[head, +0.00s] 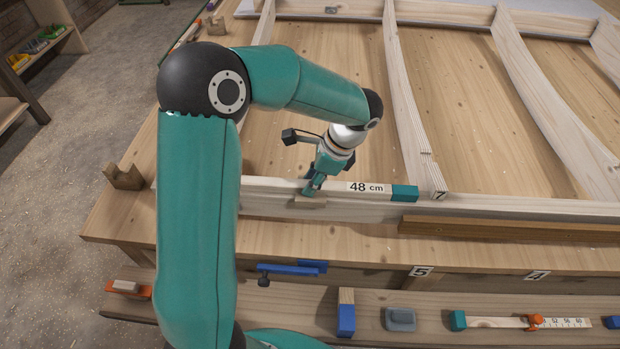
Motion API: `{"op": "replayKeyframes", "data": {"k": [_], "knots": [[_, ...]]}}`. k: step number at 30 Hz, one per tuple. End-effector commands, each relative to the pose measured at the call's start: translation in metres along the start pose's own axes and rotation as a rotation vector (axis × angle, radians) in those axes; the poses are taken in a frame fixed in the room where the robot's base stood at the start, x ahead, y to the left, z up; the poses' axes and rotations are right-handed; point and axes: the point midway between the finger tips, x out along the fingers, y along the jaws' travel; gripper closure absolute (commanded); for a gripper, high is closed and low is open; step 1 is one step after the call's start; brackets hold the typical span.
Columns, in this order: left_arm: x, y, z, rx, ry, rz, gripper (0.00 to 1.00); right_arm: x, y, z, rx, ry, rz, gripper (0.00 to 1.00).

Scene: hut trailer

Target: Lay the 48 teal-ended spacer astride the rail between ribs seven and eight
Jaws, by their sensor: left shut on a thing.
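The pale spacer (375,188), marked "48 cm", has a teal right end (404,193). My left gripper (313,188) is shut on it around mid-length. The spacer lies lengthwise along the pale rail (520,208) at the table's front; I cannot tell whether it touches the rail. Its teal end is close to the front end of the rib marked 7 (438,192). Another rib (262,30) stands to the left, its lower part hidden behind my arm; no number shows on it. My arm also covers part of the spacer's left half. My right gripper is out of view.
More ribs, such as a curved one (540,90), stand right of rib 7. A brown strip (510,229) lies along the rail's front. A notched wooden block (124,177) sits at the table's left corner. A lower shelf holds a blue-ended block (346,318) and a measuring stick (500,322).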

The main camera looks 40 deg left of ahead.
Motion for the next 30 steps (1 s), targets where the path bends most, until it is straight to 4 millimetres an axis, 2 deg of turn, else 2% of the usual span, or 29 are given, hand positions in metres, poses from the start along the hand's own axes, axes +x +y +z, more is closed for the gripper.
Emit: {"op": "replayKeyframes", "data": {"k": [1, 2, 6, 15, 20, 23, 30], "knots": [[0.002, 0.0, 0.0, 0.001, -0.003, 0.001, 1.0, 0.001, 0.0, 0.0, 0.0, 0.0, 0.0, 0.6], [0.001, 0.0, 0.0, 0.001, -0.003, 0.001, 0.67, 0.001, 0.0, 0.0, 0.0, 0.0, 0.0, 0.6], [0.002, 0.001, 0.0, 0.001, -0.003, 0.002, 0.43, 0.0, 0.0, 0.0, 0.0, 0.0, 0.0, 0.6], [0.001, 0.0, 0.0, 0.001, -0.002, 0.002, 0.42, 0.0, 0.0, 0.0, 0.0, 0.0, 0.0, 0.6], [-0.008, -0.001, -0.001, 0.0, 0.0, -0.002, 0.42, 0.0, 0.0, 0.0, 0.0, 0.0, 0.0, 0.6], [-0.021, -0.001, -0.001, 0.001, 0.001, -0.004, 0.42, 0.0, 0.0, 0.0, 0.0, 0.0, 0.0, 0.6], [-0.069, 0.0, -0.002, 0.002, 0.001, -0.003, 0.42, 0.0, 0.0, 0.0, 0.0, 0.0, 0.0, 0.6]]}}
